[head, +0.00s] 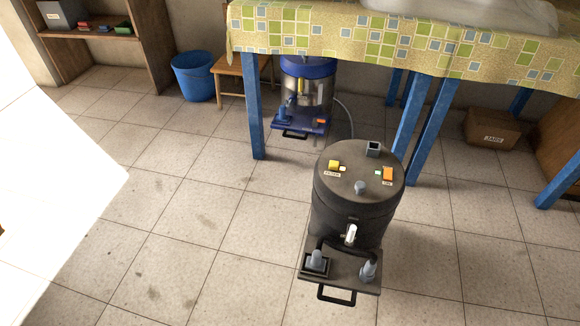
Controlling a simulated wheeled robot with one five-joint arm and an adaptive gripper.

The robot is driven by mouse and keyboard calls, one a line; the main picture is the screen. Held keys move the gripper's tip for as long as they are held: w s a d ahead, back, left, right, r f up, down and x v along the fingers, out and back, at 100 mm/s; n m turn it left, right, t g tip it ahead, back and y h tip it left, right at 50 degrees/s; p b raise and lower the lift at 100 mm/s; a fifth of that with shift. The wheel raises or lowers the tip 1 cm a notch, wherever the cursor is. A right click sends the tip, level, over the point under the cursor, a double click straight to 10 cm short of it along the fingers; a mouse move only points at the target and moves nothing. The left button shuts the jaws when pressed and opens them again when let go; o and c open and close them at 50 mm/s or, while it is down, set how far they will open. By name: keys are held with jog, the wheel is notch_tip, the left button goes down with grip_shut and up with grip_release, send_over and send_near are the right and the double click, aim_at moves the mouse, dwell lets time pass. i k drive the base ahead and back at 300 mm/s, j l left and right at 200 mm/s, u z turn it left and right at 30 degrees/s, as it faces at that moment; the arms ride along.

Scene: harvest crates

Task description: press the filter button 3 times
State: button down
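A dark grey drum-shaped machine (345,215) stands upright on the tiled floor, right of the middle. On its round lid, the yellow filter button (334,164) sits at the left above a small label that appears to read FILTER. A small pale light (343,169) is just right of it. An orange button or switch (388,173) with its own label and a small green light (378,173) sits at the lid's right. A grey knob (360,187) is near the lid's front. My gripper is not in view.
A table with blue legs (425,135) and a patterned cloth (300,30) stands behind the machine. A blue and steel machine (306,90) is under it. A blue bucket (194,76), wooden chair (240,72) and cardboard box (492,127) stand further back. Floor is clear at the left.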

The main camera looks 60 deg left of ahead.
aim_at(334, 165)
jog(key=u, duration=0.45)
jog(key=i+l+u, duration=0.1)
jog(key=u, duration=0.35)
jog(key=i+l+u, duration=0.1)
jog(key=u, duration=0.35)
jog(key=l+u, duration=0.1)
jog(key=u, duration=0.4)
jog(key=l+u, duration=0.1)
jog(key=u, duration=0.35)
jog(key=l+u, duration=0.15)
jog(key=u, duration=0.3)
jog(key=l+u, duration=0.15)
jog(key=u, duration=0.3)
jog(key=l+u, duration=0.25)
jog(key=u, duration=0.2)
jog(key=l+u, duration=0.2)
jog(key=u, duration=0.25)
jog(key=l+u, duration=0.2)
jog(key=u, duration=0.2)
jog(key=l+u, duration=0.2)
jog(key=u, duration=0.25)
